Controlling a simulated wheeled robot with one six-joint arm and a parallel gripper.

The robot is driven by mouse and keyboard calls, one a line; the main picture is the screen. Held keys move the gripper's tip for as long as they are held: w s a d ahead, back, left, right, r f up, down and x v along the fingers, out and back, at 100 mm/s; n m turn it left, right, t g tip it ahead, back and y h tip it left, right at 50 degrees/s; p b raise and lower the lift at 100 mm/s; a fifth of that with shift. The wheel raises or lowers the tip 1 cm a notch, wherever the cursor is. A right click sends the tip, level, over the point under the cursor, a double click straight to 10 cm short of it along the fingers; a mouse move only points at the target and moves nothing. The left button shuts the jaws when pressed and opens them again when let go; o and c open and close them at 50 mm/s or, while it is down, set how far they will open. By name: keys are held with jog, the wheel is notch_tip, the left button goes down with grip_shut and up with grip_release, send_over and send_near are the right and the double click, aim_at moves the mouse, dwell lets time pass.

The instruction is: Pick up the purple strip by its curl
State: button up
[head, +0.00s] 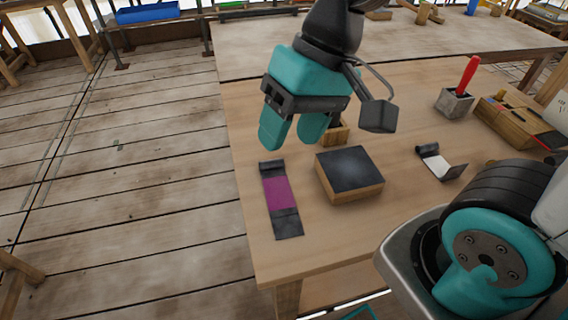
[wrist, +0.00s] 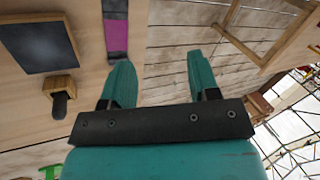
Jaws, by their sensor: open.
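The purple strip (head: 279,193) lies on the table near its left edge, with dark grey ends. Its far end is raised in a small curl (head: 270,165); the near end looks flat. In the wrist view the strip (wrist: 117,38) shows at the top, beyond the left fingertip. My gripper (head: 290,140) is open and empty, above the table near the curled end. In the wrist view my gripper (wrist: 158,75) shows floor planks between its fingers. The left finger hides or borders the curled end there.
A wooden block with a dark top (head: 350,172) stands right of the strip. A small wooden holder (head: 338,134) is behind it. A white strip with a dark curl (head: 440,163), a grey pot with a red tool (head: 454,103) and a wooden box (head: 515,122) are at right.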

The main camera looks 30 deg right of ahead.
jog(key=w+d+f+m+b, duration=0.1)
jog(key=w+d+f+m, duration=0.15)
jog(key=w+m, duration=0.3)
jog(key=w+d+f+m, duration=0.2)
jog(key=w+d+m, duration=0.1)
jog(key=w+m, duration=0.3)
jog(key=m, duration=1.1)
send_near(271, 160)
jog(key=shift+t, duration=0.4)
jog(key=f, duration=0.1)
jog(key=f+b, duration=0.1)
jog(key=a+f, duration=0.1)
jog(key=f, duration=0.1)
jog(key=shift+s+b, duration=0.25)
jog(key=shift+b, duration=0.1)
jog(key=shift+a+x, duration=0.2)
jog(key=shift+x, duration=2.4)
jog(key=shift+r, duration=0.15)
jog(key=c, duration=1)
grip_shut()
jog(key=shift+r, duration=0.1)
